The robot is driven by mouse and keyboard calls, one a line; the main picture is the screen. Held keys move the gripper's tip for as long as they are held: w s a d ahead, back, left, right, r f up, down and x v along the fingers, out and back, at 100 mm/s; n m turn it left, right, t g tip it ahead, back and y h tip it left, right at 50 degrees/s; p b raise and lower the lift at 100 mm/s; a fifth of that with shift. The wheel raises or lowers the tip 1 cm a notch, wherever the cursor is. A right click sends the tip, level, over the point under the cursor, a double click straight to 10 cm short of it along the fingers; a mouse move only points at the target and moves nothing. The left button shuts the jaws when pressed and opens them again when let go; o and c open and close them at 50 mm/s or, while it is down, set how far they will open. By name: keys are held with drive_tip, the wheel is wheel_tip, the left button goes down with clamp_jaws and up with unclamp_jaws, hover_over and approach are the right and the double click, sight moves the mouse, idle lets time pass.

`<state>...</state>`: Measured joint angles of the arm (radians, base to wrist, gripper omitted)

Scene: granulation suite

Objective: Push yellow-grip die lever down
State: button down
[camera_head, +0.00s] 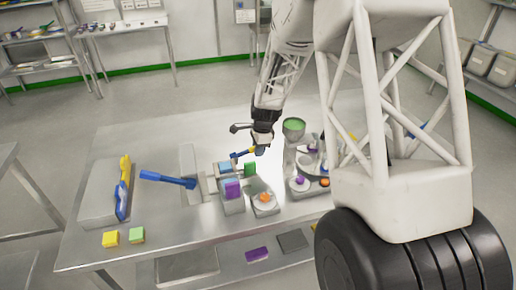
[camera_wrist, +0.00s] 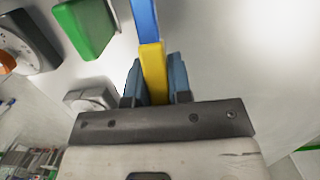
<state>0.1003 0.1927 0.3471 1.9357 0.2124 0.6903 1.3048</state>
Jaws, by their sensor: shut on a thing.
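The yellow-grip die lever has a blue bar (camera_head: 241,154) that runs left from my gripper (camera_head: 259,150) in the head view. In the wrist view its yellow grip (camera_wrist: 153,72) lies between the two blue-grey fingers of my gripper (camera_wrist: 155,82). The fingers are shut on the yellow grip, and the blue bar (camera_wrist: 145,18) runs on beyond them. In the head view the grip is mostly hidden by the gripper. A green block (camera_wrist: 84,27) stands close by on the left in the wrist view, apart from the fingers.
A large blue lever (camera_head: 167,179) and a panel with a yellow-and-blue handle (camera_head: 124,188) stand left on the steel table (camera_head: 185,237). A purple block (camera_head: 232,189) and a funnel with green contents (camera_head: 293,128) are near the gripper.

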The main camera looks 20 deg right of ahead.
idle(0.4)
drive_tip(key=c, duration=1)
unclamp_jaws()
drive_tip(key=shift+c, duration=0.2)
drive_tip(key=shift+d+r, duration=0.2)
drive_tip(key=shift+r, duration=1.1)
drive_tip(key=shift+d+r, duration=0.15)
drive_tip(key=shift+r, duration=1.1)
drive_tip(key=shift+d+r, duration=0.2)
drive_tip(key=shift+r, duration=1.1)
drive_tip(key=shift+c, duration=0.3)
